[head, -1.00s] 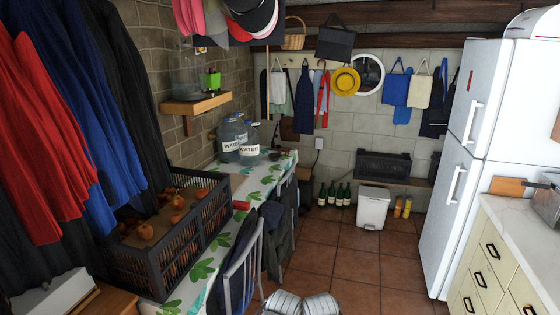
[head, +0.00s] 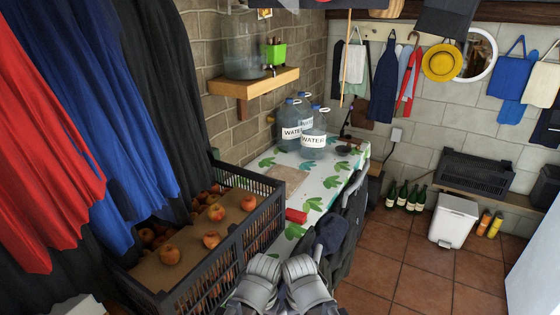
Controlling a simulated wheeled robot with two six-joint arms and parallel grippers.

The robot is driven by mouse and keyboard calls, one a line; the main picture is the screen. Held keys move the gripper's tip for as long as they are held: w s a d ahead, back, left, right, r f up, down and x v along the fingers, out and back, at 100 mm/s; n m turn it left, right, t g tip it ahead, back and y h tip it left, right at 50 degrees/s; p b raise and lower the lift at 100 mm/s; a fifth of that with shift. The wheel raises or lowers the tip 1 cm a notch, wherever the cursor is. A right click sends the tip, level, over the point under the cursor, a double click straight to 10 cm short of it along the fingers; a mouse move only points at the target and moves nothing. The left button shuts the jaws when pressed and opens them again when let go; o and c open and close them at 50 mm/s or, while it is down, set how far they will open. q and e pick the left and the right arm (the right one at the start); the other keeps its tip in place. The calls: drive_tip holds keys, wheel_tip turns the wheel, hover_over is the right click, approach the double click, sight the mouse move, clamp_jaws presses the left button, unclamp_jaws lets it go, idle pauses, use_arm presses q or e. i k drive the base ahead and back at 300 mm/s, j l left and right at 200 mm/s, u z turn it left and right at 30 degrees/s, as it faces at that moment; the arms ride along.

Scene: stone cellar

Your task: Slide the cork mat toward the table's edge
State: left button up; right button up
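The cork mat (head: 286,179) is a flat, pale brown sheet. It lies on the table (head: 330,181), which has a white cloth with green leaves. The mat is between the black crate and the water jugs, and the crate's rim hides part of its near side. Grey rounded parts of my two arms show at the bottom middle, well short of the mat. No gripper fingers can be made out, and nothing of mine touches the mat.
A black crate of apples (head: 178,287) fills the near end of the table. Water jugs (head: 313,141) and a dark bowl (head: 343,150) stand beyond the mat. A small red item (head: 296,215) lies near the front edge. A chair with dark clothing (head: 330,232) stands against that edge.

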sight(293, 177)
drive_tip(key=k, duration=1.25)
drive_tip(key=u, duration=3.05)
drive_tip(key=k+l, duration=0.3)
drive_tip(key=l, duration=0.45)
drive_tip(key=k+l, duration=0.3)
drive_tip(key=l, duration=0.45)
drive_tip(key=k+l, duration=0.3)
drive_tip(key=l, duration=0.45)
drive_tip(key=k+l, duration=0.3)
drive_tip(key=l, duration=0.45)
drive_tip(key=k+l, duration=0.3)
drive_tip(key=l, duration=0.45)
drive_tip(key=k+l, duration=0.3)
drive_tip(key=l, duration=0.45)
drive_tip(key=k+l, duration=0.3)
drive_tip(key=l, duration=0.45)
drive_tip(key=k+l, duration=0.3)
drive_tip(key=l, duration=0.4)
